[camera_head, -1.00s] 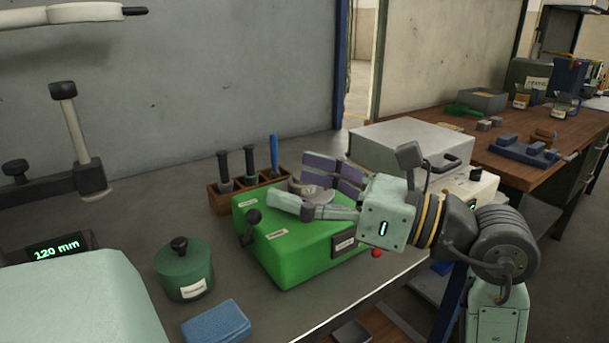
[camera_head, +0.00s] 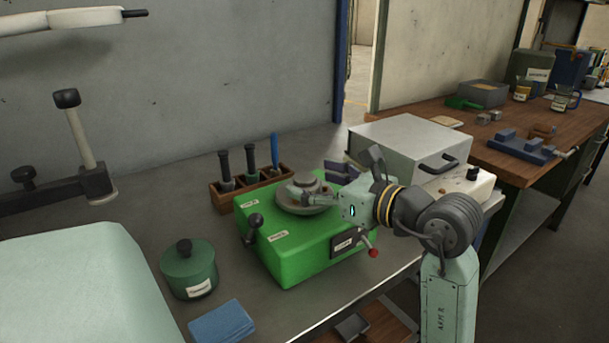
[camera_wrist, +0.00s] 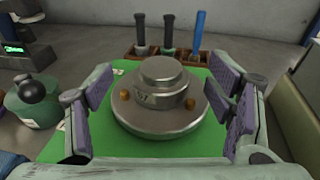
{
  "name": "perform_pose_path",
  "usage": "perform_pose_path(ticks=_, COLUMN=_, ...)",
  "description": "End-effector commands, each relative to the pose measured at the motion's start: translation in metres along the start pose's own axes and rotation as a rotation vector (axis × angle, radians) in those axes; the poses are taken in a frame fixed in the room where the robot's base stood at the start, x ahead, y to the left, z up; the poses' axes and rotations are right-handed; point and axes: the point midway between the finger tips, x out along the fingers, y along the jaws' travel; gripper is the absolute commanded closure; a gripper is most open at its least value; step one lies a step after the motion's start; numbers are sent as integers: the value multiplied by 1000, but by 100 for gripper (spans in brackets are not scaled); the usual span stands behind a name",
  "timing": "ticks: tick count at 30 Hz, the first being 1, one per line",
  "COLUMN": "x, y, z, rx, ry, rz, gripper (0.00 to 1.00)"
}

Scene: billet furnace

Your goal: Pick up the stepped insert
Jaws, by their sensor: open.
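The stepped insert (camera_wrist: 161,84) is a grey metal piece with stacked round steps. It sits on a wide round metal plate (camera_wrist: 140,118) on top of the green machine box (camera_head: 290,262). In the head view the insert (camera_head: 305,184) is partly hidden by my gripper. Gaps show between the pads and the metal. Two small brass-coloured knobs stand on the plate in front of the insert.
A wooden rack (camera_head: 227,190) with several handled tools stands behind the green box. A green lidded pot (camera_head: 188,270) and a blue cloth (camera_head: 221,322) lie to the left. A grey case (camera_head: 410,145) stands to the right. A lever with a red knob (camera_head: 373,253) juts from the box's front.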

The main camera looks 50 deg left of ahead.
Motion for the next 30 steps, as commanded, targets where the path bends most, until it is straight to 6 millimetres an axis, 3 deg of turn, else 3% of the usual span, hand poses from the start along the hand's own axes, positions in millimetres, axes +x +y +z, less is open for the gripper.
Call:
perform_pose_path(ticks=4, x=14, y=0, z=1, rx=0, ry=0, rz=1, gripper=26)
perform_pose_path(ticks=12, x=16, y=0, z=0, rx=-2, ry=-1, rz=-1, gripper=27)
perform_pose_path(ticks=30, x=16, y=0, z=0, rx=-2, ry=-1, rz=-1, gripper=67)
